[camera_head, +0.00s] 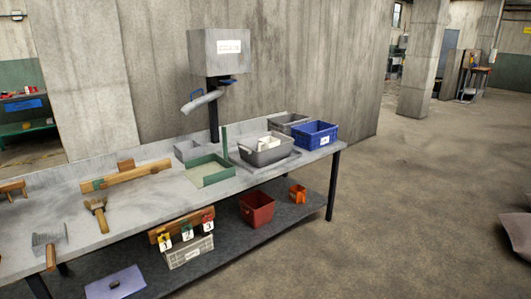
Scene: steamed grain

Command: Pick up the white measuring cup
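A small white object (268,143) sits inside a dark grey bin (265,157) toward the right end of the workbench. It may be the white measuring cup, but it is too small to tell, and its lower part is hidden by the bin wall. The bin rests on a grey tray (240,163). Neither of my grippers shows in the head view.
A red bin (257,208) is on the lower shelf. Floor at right is mostly open.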

